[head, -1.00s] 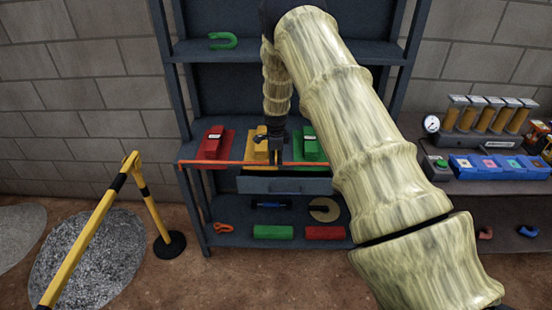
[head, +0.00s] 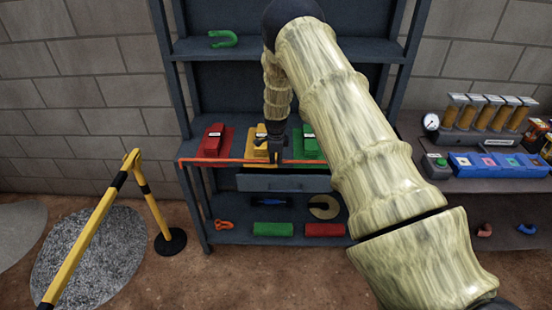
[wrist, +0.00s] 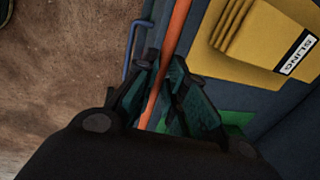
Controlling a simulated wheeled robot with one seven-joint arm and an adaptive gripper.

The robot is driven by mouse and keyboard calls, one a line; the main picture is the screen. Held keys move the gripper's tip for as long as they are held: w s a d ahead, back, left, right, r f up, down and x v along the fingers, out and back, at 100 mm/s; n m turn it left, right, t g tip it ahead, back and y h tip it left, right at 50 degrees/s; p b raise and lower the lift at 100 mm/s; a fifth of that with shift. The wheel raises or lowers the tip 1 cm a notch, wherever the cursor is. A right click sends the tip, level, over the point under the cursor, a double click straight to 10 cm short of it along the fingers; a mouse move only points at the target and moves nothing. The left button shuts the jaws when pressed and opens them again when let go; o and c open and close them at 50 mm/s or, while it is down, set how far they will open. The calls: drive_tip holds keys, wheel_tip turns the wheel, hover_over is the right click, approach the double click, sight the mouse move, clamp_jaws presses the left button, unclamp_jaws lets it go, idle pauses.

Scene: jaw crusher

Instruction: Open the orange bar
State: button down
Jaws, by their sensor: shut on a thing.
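The orange bar (head: 222,160) runs level across the front of the dark shelf unit, before the red, yellow and green blocks. My gripper (head: 275,156) is at the bar near the yellow block. In the wrist view the orange bar (wrist: 165,70) passes between the two dark fingers of my gripper (wrist: 165,90), which are closed around it. The arm hides some of the bar's right part in the head view.
Behind the bar stand a red block (head: 212,140), a yellow block (head: 261,145) labelled SLING in the wrist view, and a green block (head: 309,142). A drawer (head: 300,184) lies below. A yellow barrier (head: 100,220) stands left on open floor.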

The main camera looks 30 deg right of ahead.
drive_tip(key=shift+a+t+b, duration=0.1)
drive_tip(key=shift+t+b, duration=0.2)
drive_tip(key=shift+b, duration=0.05)
drive_tip(key=s+a+f+t+h+b, duration=0.1)
drive_tip(key=s+f+t+h+b, duration=0.2)
drive_tip(key=t+b, duration=0.4)
drive_tip(key=s+a+f+t+h+b, duration=0.2)
drive_tip(key=t+b, duration=0.5)
drive_tip(key=b, duration=1.7)
wheel_tip(320, 180, down, 2)
drive_tip(key=s+h, duration=0.1)
drive_tip(key=h, duration=0.2)
drive_tip(key=shift+a+f+h, duration=0.2)
drive_tip(key=shift+f+h, duration=0.05)
drive_tip(key=shift+h, duration=0.05)
drive_tip(key=shift+w+h+b, duration=0.1)
drive_tip(key=shift+h+b, duration=0.2)
drive_tip(key=shift+b, duration=0.35)
drive_tip(key=shift+r+t, duration=0.1)
drive_tip(key=shift+t, duration=0.2)
drive_tip(key=c, duration=1.5)
unclamp_jaws()
